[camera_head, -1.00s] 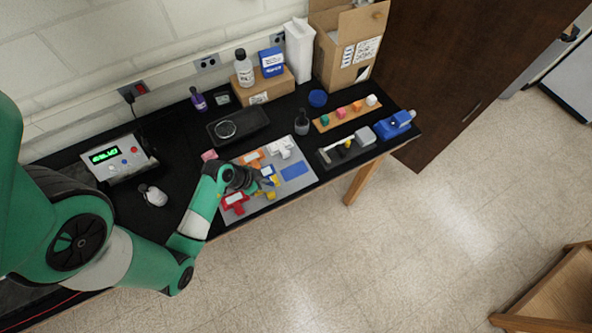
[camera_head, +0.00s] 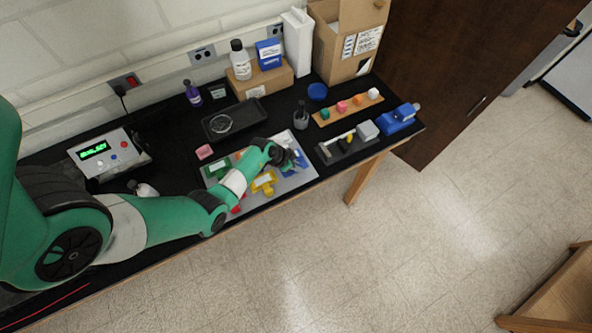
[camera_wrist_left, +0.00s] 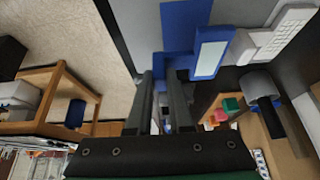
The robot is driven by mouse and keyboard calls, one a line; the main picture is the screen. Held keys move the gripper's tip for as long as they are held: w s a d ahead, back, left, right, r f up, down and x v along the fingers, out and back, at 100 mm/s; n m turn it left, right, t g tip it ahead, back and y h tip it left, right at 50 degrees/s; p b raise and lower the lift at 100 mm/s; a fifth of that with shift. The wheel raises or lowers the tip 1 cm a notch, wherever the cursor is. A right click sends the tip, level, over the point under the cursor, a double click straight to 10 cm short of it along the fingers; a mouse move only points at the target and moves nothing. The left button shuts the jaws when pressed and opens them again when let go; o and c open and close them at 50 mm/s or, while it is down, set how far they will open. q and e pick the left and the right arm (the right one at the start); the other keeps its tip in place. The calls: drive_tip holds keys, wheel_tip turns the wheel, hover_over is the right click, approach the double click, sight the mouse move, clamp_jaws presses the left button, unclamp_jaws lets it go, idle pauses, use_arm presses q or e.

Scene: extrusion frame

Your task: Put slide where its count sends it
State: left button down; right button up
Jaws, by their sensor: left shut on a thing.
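My left gripper (camera_head: 289,162) is over the right part of a grey mat (camera_head: 308,179) on the black bench. In the left wrist view its fingers (camera_wrist_left: 168,76) are shut at a blue piece with a white panel (camera_wrist_left: 210,48), which I take for the slide. The grip itself is partly hidden. A flat blue patch (camera_wrist_left: 185,14) lies just beyond, on the mat; I cannot tell whether the piece touches it. A yellow piece (camera_head: 263,184) and a green piece (camera_head: 217,167) lie on the mat. The counter (camera_head: 101,152) shows green digits, too blurred to read. My right gripper is out of view.
A white ridged piece (camera_wrist_left: 275,36) is close to the held piece. A dark bottle (camera_head: 301,118), a wooden strip with coloured blocks (camera_head: 333,116) and a black tray (camera_head: 216,128) stand behind. A grey-black device (camera_head: 346,147) is to the right, near the bench's front edge.

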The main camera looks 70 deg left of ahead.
use_arm(q)
drive_tip(key=shift+f, duration=1.3)
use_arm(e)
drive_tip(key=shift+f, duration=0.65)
use_arm(q)
drive_tip(key=shift+b, duration=0.3)
drive_tip(key=shift+s+f, duration=0.1)
drive_tip(key=shift+f, duration=0.1)
drive_tip(key=c, duration=0.8)
unclamp_jaws()
drive_tip(key=p+v, duration=0.5)
drive_tip(key=v, duration=0.7)
drive_tip(key=shift+r+p, duration=0.2)
drive_tip(key=shift+p, duration=0.1)
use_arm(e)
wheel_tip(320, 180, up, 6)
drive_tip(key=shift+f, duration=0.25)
